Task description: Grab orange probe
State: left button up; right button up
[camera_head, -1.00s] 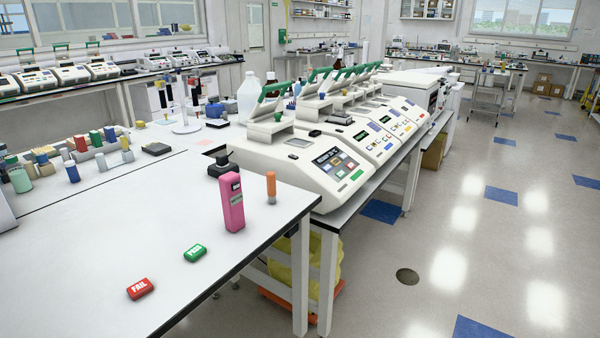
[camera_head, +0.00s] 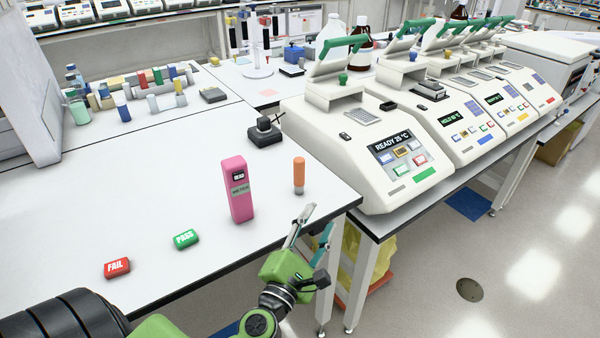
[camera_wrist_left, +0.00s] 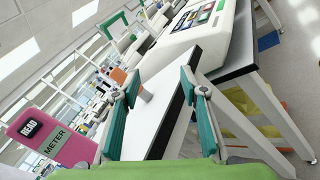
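The orange probe (camera_head: 299,174) stands upright near the right edge of the white table, with a greyish lower end. In the left wrist view the orange probe (camera_wrist_left: 118,75) is partly hidden by a finger. My left gripper (camera_head: 316,222) is open and empty, just off the table edge, in front of and slightly right of the probe. In the wrist view the left gripper's (camera_wrist_left: 156,78) teal-padded fingers are apart, with the table corner beyond them. The right gripper is not in view.
A pink meter (camera_head: 238,189) stands left of the probe. Green PASS (camera_head: 186,238) and red FAIL (camera_head: 117,267) blocks lie nearer. A black holder (camera_head: 264,133) is behind the probe. A row of thermal cyclers (camera_head: 385,150) stands to the right. The table's middle is clear.

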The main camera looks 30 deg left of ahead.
aim_at(298, 171)
pick_arm(q)
jog(key=a+r+n+y, duration=0.1)
jog(key=a+n, duration=0.1)
jog(key=n, duration=0.1)
jog(key=s+a+r+n+g+y, duration=0.1)
jog(key=a+r+n, duration=0.1)
jog(key=n, duration=0.2)
jog(key=s+a+r+n+g+y, duration=0.1)
jog(key=a+r+n+y, duration=0.1)
jog(key=n, duration=0.2)
jog(key=shift+s, duration=0.2)
jog(key=shift+w+a+f+n, duration=0.1)
jog(key=shift+a+f+n, duration=0.15)
jog(key=shift+n, duration=0.15)
jog(key=p+x, duration=0.2)
jog(key=x, duration=0.6)
jog(key=shift+a+f, duration=0.1)
jog(key=shift+f, duration=0.05)
jog(key=p+x, duration=0.1)
jog(key=x, duration=0.4)
jog(key=shift+w+a+f, duration=0.1)
jog(key=shift+w+f, duration=0.1)
jog(key=shift+w, duration=0.05)
grip_shut()
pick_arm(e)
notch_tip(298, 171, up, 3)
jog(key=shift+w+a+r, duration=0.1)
